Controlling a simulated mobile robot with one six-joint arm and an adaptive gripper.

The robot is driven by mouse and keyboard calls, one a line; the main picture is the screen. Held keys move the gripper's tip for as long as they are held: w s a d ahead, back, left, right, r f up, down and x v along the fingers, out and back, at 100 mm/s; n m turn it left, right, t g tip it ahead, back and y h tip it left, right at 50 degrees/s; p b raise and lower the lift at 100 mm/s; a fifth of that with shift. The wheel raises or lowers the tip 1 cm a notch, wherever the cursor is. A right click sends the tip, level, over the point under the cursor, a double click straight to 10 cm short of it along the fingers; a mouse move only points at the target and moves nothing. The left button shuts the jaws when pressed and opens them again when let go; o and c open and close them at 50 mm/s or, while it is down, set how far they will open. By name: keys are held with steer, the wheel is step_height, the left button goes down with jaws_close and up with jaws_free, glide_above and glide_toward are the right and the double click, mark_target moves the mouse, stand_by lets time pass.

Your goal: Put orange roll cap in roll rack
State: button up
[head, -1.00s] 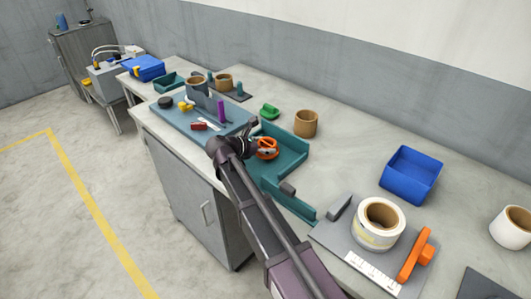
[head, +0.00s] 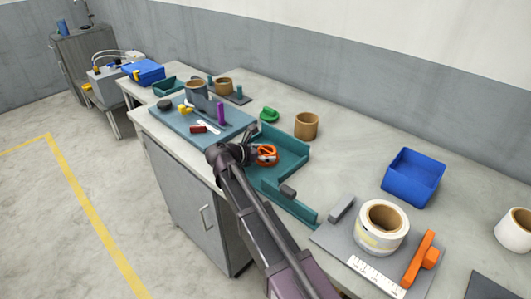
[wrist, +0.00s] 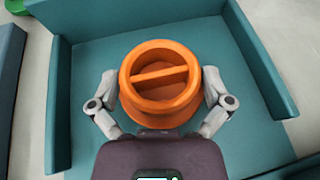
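The orange roll cap (wrist: 160,80) is a round flanged piece with a bar across its hollow top. It sits over the teal tray (wrist: 95,50), and whether it rests on the tray floor is hard to tell. My gripper (wrist: 160,88) is open around it, one grey finger close on each side; contact is not clear. In the head view the cap (head: 266,156) shows beside my gripper (head: 254,144). The blue-grey stand (head: 198,99) on the board at the back left may be the roll rack; I cannot be sure.
A brown cardboard core (head: 306,126) and a green piece (head: 269,115) stand behind the tray. A blue bin (head: 413,177), a white tape roll (head: 381,228) and an orange tool (head: 420,260) are to the right. The bench between core and bin is clear.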

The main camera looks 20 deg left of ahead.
steer(key=shift+r, duration=0.25)
steer(key=p+v, duration=0.4)
steer(key=v, duration=0.6)
steer(key=shift+s+a+r+p, duration=0.1)
steer(key=shift+s+p, duration=0.05)
steer(key=shift+p, duration=0.15)
steer(key=shift+v, duration=0.75)
